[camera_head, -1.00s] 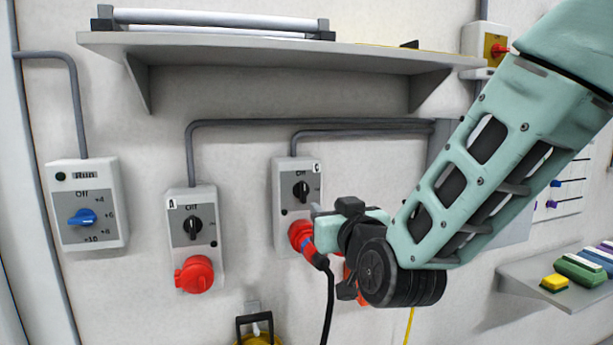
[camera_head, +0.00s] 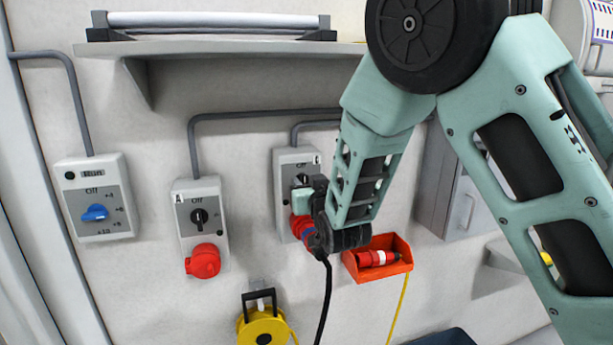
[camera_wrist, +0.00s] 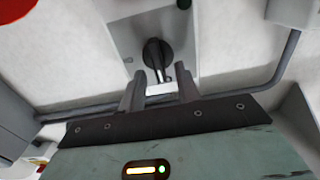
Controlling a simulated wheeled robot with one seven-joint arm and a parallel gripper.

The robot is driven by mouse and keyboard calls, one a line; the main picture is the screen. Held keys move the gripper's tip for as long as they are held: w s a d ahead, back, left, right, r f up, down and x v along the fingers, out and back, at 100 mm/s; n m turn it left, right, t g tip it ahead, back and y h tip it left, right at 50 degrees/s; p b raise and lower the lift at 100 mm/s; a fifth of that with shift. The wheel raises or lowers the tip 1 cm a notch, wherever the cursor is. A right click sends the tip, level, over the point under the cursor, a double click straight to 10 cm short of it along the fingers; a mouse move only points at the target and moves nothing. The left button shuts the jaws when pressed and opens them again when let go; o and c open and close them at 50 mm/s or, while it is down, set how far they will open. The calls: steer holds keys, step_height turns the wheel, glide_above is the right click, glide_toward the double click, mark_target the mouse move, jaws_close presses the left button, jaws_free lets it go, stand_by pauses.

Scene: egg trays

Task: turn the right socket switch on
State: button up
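The right socket box (camera_head: 283,163) is on the wall with a black rotary switch (camera_head: 303,180) at its upper part and a red plug (camera_head: 302,228) in its socket below. My gripper (camera_wrist: 160,80) is right in front of this box. In the wrist view the black switch (camera_wrist: 156,54) is just beyond the fingertips, and its narrow end points toward the gap between them. The two fingers are apart with the gap open. I cannot tell whether they touch the switch. In the head view my gripper covers part of the box and switch.
The left socket box (camera_head: 183,225) has its own black switch and a red socket. A grey box with a blue knob (camera_head: 95,213) is further left. A shelf (camera_head: 220,50) overhangs above. A yellow cable reel (camera_head: 262,328) and an orange holder with a red connector (camera_head: 375,278) are below.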

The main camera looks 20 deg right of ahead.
steer(key=shift+w, duration=0.3)
jaws_close()
